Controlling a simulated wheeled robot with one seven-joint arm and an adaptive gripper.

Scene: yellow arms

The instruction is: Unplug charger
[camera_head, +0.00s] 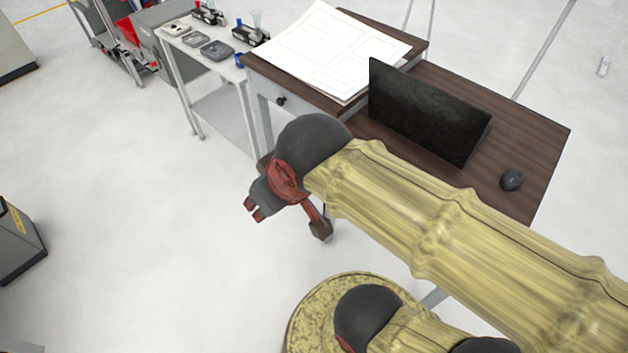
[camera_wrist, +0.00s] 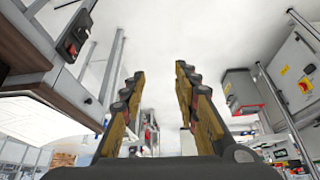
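A dark block with a small red part (camera_wrist: 74,38) is fixed to the pale side of the desk, at the upper left of the wrist view. It may be the socket with the charger, but I cannot make out a separate plug or cable. My gripper (camera_wrist: 160,75) is open, with two yellow-and-black fingers apart and nothing between them. The block lies to the left of the fingers, apart from them. In the head view my yellow arm reaches over the desk's near-left side, and the block is not visible there.
The brown desk (camera_head: 533,130) carries a black monitor (camera_head: 425,108), a mouse (camera_head: 511,180) and white paper sheets (camera_head: 335,50). A white side table (camera_head: 222,85) with small devices stands behind it. A grey cabinet (camera_head: 18,240) is at far left. The floor between is clear.

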